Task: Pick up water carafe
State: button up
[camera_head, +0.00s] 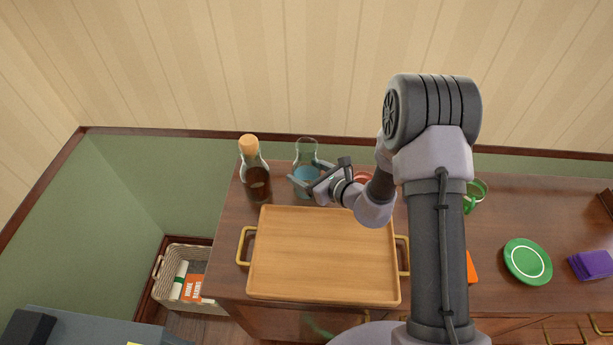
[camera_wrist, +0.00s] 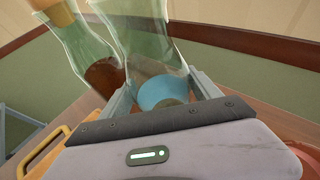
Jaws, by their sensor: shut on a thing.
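The water carafe (camera_head: 306,152) is clear glass with blue water low inside. It stands upright at the back of the wooden cabinet top, behind the tray. My gripper (camera_head: 308,178) is at the carafe's lower part, with its fingers on either side and shut on it. In the wrist view the carafe (camera_wrist: 137,40) rises between the two fingers (camera_wrist: 165,95), and the blue water shows just beyond the palm. The carafe's base is partly hidden by my gripper.
A corked bottle of dark liquid (camera_head: 256,184) stands close left of the carafe. A wooden tray with brass handles (camera_head: 325,285) lies in front. A red item (camera_head: 363,177), a green mug (camera_head: 479,190), a green plate (camera_head: 527,262) and purple item (camera_head: 592,265) are to the right. The wall is close behind.

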aim_at(307, 164)
grip_shut()
jog(key=shift+r, duration=0.1)
jog(key=shift+r, duration=0.2)
notch_tip(307, 164, up, 3)
jog(key=shift+p, duration=0.9)
jog(key=s+d+p, duration=0.1)
jog(key=s+d, duration=0.2)
jog(key=s, duration=0.4)
jog(key=s+d+r+p, duration=0.1)
jog(key=s+d, duration=0.2)
jog(key=s, duration=0.4)
jog(key=shift+s+r, duration=0.25)
jog(key=shift+s, duration=0.15)
jog(key=shift+w+d, duration=0.1)
jog(key=shift+w, duration=0.05)
